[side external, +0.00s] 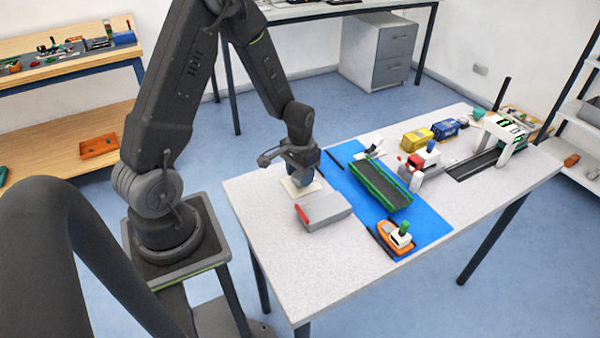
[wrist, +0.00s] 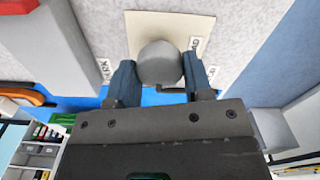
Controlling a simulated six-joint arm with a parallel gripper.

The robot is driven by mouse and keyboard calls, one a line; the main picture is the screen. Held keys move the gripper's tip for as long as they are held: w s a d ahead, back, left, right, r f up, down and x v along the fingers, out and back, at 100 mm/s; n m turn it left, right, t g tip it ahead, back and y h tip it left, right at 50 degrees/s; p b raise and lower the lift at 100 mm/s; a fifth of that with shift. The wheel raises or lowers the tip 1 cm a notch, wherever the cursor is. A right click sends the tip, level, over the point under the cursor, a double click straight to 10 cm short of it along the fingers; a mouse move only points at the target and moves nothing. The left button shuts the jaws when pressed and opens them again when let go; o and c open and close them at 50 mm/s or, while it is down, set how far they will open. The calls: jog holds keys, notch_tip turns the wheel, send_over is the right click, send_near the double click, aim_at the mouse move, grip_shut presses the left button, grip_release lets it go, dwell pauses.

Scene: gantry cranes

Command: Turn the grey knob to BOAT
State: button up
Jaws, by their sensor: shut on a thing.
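The grey knob (wrist: 160,62) shows in the wrist view as a round grey top on a cream plate (wrist: 140,22). My gripper (wrist: 160,68) has one dark blue finger on each side of the knob and is shut on it. Small word labels lie around the knob. The left one (wrist: 105,70) seems to read PARK; those on the right are partly covered by a finger, and I cannot read BOAT. The knob's pointing direction is unclear. In the side view my gripper (side external: 303,177) is low over the cream plate (side external: 291,189), hiding the knob.
To the right, a blue mat (side external: 429,224) carries a green barge (side external: 380,187) and an orange boat (side external: 391,240). A white gantry crane (side external: 497,133) stands farther right.

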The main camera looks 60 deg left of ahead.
jog(key=o, duration=0.9)
notch_tip(320, 180, up, 14)
jog(key=shift+f, duration=0.1)
dwell(0.5)
jog(key=s+d+r+m+t, duration=0.1)
jog(key=s+d+r+t, duration=0.1)
jog(key=s+d+r, duration=0.2)
jog(key=s+d+r+m+t, duration=0.1)
jog(key=s+d+r, duration=0.4)
jog(key=d, duration=0.1)
jog(key=s+d+r+t, duration=0.2)
jog(key=s+d+r, duration=0.2)
jog(key=d, duration=0.1)
jog(key=shift+s+r+m+t, duration=0.15)
jog(key=shift+m+t, duration=0.15)
jog(key=shift+m, duration=0.1)
